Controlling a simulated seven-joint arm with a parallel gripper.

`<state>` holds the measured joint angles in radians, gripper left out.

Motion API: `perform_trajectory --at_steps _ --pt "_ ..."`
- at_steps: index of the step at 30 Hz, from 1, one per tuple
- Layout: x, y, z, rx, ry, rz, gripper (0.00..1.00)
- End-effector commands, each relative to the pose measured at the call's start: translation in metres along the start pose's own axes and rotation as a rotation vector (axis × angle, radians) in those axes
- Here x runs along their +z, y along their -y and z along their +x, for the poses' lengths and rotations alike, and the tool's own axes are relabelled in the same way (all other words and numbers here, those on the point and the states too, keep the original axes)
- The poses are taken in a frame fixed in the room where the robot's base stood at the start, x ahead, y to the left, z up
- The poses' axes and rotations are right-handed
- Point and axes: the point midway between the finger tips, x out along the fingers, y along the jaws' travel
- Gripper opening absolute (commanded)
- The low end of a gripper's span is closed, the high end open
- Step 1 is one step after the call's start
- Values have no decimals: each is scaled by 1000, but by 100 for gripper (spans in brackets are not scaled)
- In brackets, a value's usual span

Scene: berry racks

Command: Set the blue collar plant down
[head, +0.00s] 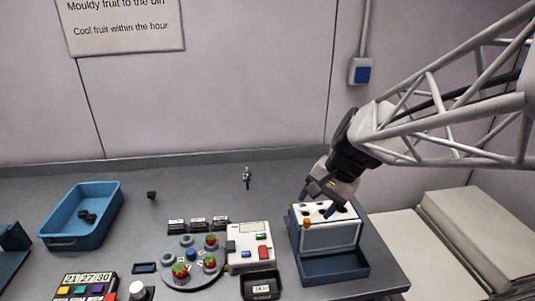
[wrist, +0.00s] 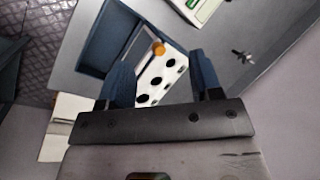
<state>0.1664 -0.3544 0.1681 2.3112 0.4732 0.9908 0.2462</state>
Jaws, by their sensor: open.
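My gripper (head: 318,202) is open, with its two blue fingers just above the white rack top (head: 330,236) at the right end of the bench. In the wrist view the open fingers (wrist: 163,80) straddle the white rack top (wrist: 152,88), which has a row of dark round holes. No plant shows between the fingers. Small green plants with red fruit (head: 210,261) stand on a round grey tray (head: 178,284) left of the rack. Their collars are too small to tell clearly which is blue.
An orange knob (head: 306,222) stands at the rack's corner, close to the fingers. A blue bin (head: 335,266) sits at the rack's front. A white device (head: 236,256) stands between tray and rack. A blue crate (head: 60,240) with dark lumps is far left.

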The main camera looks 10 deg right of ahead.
Motion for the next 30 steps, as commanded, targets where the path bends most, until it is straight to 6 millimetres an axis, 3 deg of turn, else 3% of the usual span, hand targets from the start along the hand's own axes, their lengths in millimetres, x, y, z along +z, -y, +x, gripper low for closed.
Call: perform_trajectory --at_steps 6,15,21,30 --pt "48 -24 -11 106 -72 -231 59" --pt "98 -62 -21 252 -166 -529 59" --pt "115 -78 -26 315 -207 -651 59" --pt "119 -84 -26 336 -218 -687 59"
